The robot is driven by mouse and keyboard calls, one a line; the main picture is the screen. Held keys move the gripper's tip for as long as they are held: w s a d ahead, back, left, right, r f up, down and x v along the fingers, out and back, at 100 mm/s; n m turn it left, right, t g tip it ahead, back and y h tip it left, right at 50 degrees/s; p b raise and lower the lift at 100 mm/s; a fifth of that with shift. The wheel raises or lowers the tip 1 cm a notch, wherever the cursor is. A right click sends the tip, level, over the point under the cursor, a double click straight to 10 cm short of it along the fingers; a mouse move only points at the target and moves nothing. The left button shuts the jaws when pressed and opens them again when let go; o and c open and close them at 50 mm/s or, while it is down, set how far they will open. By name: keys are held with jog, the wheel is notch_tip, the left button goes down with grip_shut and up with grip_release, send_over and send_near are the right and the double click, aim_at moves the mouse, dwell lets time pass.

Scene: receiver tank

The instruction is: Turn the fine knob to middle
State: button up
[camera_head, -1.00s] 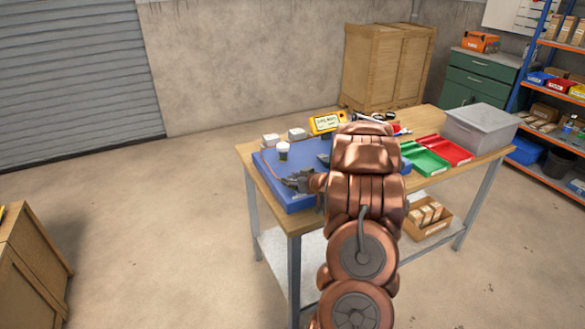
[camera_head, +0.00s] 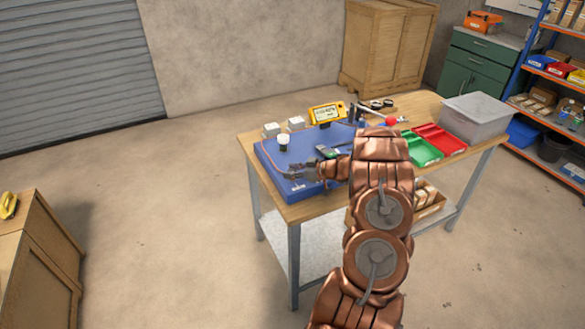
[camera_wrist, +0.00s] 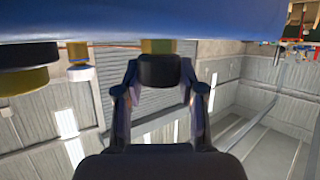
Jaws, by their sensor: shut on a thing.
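In the wrist view a short black knob (camera_wrist: 159,72) on a brass collar hangs from the blue panel (camera_wrist: 150,20) at the top of the picture. My gripper (camera_wrist: 159,75) has one finger on each side of it and is shut on it. I cannot read any mark showing its angle. In the head view my gripper (camera_head: 300,170) is low over the left part of the blue panel (camera_head: 300,190) on the workbench; the knob between its fingers is too small to make out there.
A larger black and yellow disc (camera_wrist: 28,55) and a brass post with a white cap (camera_wrist: 79,68) stand left of my fingers. On the bench are a white-topped knob (camera_head: 283,140), a yellow meter (camera_head: 325,113), green (camera_head: 422,150) and red (camera_head: 440,138) trays and a grey bin (camera_head: 478,118).

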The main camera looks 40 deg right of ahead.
jog(key=shift+n+y, duration=0.3)
dwell(0.5)
jog(key=o, duration=1.2)
jog(key=shift+c, duration=0.2)
jog(key=v, duration=1.2)
jog(key=shift+r, duration=0.1)
